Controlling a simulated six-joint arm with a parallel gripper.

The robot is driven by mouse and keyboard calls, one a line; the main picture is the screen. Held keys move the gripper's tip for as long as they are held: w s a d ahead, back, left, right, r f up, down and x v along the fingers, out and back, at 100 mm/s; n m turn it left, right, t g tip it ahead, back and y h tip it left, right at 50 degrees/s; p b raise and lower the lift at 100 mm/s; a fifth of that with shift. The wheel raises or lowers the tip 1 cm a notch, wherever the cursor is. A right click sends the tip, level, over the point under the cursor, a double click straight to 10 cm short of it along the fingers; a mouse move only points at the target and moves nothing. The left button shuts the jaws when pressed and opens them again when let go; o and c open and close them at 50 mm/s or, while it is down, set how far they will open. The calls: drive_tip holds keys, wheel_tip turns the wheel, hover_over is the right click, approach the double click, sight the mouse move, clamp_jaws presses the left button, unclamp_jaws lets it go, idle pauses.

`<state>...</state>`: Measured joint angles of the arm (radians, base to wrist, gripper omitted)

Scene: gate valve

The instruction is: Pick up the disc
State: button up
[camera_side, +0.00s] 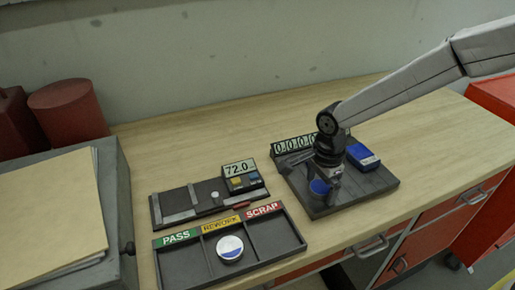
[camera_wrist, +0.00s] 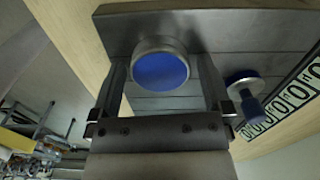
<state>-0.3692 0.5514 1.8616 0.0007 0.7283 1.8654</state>
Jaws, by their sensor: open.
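A round disc with a blue face and a metal rim shows in the wrist view (camera_wrist: 161,69), in front of and between the two fingers of my gripper (camera_wrist: 162,82). In the side view the blue disc (camera_side: 319,187) is partly hidden behind my gripper (camera_side: 326,190), low over a dark plate (camera_side: 360,190). The fingers stand open, one on each side of the disc. I cannot tell whether they touch its rim.
A blue knob (camera_wrist: 244,90) is close right of my fingers. A gauge with a 72.0 display (camera_side: 240,172) stands left. The bench behind is clear.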

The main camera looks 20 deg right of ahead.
clamp_jaws()
idle(0.3)
drive_tip(key=shift+r, duration=0.1)
drive_tip(key=shift+r, duration=0.65)
drive_tip(key=s+d+r, duration=0.4)
drive_tip(key=s+r, duration=0.7)
drive_tip(key=s, duration=0.2)
drive_tip(key=shift+s+r, duration=0.2)
drive_tip(key=shift+r, duration=0.1)
idle(0.4)
